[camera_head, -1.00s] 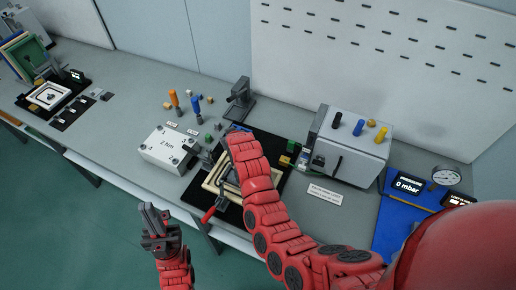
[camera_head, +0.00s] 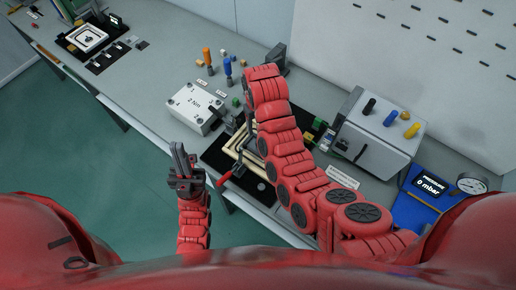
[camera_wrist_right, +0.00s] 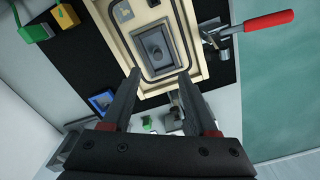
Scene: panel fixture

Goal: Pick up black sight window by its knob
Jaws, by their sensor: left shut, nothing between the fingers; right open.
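In the right wrist view a dark grey rectangular piece with a rounded middle (camera_wrist_right: 155,47), apparently the sight window, lies inside the cream frame (camera_wrist_right: 122,46). I cannot tell whether its middle is a raised knob. My right gripper (camera_wrist_right: 158,76) is open and empty, its fingertips at the near edge of the frame, on either side of the piece's near end. In the head view my right arm hides the gripper and most of the cream frame (camera_head: 229,149). My left gripper (camera_head: 179,147) is shut and empty, in front of the bench.
A red-handled clamp (camera_wrist_right: 268,20) stands beside the frame, also in the head view (camera_head: 232,174). A grey 2 Nm box (camera_head: 195,107) is left, a grey box with coloured knobs (camera_head: 375,135) right. Another station with a white frame (camera_head: 86,39) is at the far left.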

